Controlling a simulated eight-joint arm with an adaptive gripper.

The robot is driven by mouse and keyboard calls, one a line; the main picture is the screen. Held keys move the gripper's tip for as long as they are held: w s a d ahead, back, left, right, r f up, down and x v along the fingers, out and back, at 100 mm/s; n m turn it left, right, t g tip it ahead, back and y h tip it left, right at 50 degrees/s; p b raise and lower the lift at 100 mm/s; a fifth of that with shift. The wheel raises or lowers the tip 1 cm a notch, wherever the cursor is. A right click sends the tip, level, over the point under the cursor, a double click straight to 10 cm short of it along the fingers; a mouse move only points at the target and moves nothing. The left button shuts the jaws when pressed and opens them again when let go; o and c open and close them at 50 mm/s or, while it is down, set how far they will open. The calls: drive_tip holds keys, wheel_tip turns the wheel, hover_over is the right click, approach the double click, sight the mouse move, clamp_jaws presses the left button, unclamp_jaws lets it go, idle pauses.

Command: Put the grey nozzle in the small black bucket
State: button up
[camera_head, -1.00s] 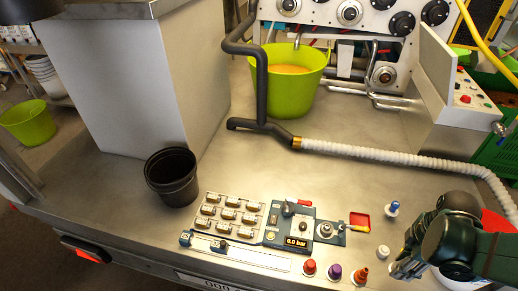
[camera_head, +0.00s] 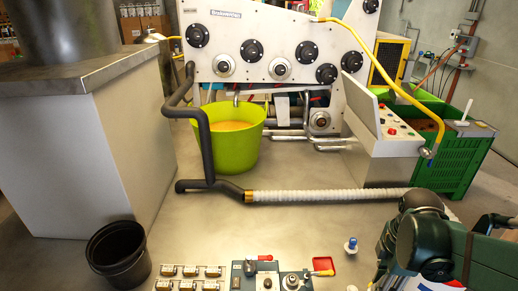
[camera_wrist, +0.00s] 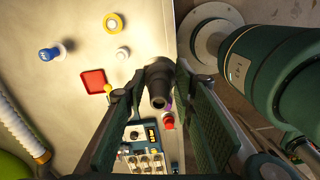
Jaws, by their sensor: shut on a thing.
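The grey nozzle (camera_wrist: 158,82) is a dark, short cylinder with an open end. In the wrist view it sits between the two fingers of my gripper (camera_wrist: 150,100), which is shut on it, above the steel deck's edge. The small black bucket (camera_head: 118,256) stands upright on the deck at the lower left of the head view, its mouth open upward. The bucket is not in the wrist view. In the head view my arm is at the lower right, well right of the bucket, and the gripper's fingertips cannot be made out.
A control panel (camera_head: 272,280) with a red tray (camera_head: 323,264) lies between arm and bucket. A blue-and-white fitting (camera_head: 351,246) stands beside it. A white hose (camera_head: 330,196), green tub (camera_head: 232,145) and valve panel lie behind.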

drive_tip(key=shift+w+a+r+n, duration=0.15)
drive_tip(key=shift+w+a+r, duration=0.1)
drive_tip(key=shift+w, duration=0.3)
drive_tip(key=shift+w+a+r+n, duration=0.15)
drive_tip(key=shift+w+a, duration=0.1)
drive_tip(key=shift+w, duration=0.25)
drive_tip(key=w+a+r+n+p, duration=0.2)
drive_tip(key=w+a+r+n, duration=0.15)
drive_tip(key=w+a, duration=0.9)
drive_tip(key=w+a+n+p, duration=0.1)
drive_tip(key=w+a+n, duration=0.2)
drive_tip(key=w+a, duration=0.5)
drive_tip(key=w+a+n+p, duration=0.15)
drive_tip(key=w+a, duration=0.35)
drive_tip(key=a, duration=0.7)
drive_tip(key=a+f+n+p, duration=0.15)
drive_tip(key=a+n, duration=0.45)
drive_tip(key=a, duration=2.1)
drive_tip(key=s+a+f+n+p, duration=0.1)
drive_tip(key=s+a+n, duration=0.15)
drive_tip(key=a, duration=0.85)
drive_tip(key=s+a+f+n+p, duration=0.15)
drive_tip(key=s+a, duration=0.25)
drive_tip(key=a, duration=0.7)
drive_tip(key=shift+m, duration=0.4)
drive_tip(key=shift+s+d+f+b, duration=0.1)
drive_tip(key=shift+f+b, duration=0.4)
drive_tip(key=shift+f, duration=2.2)
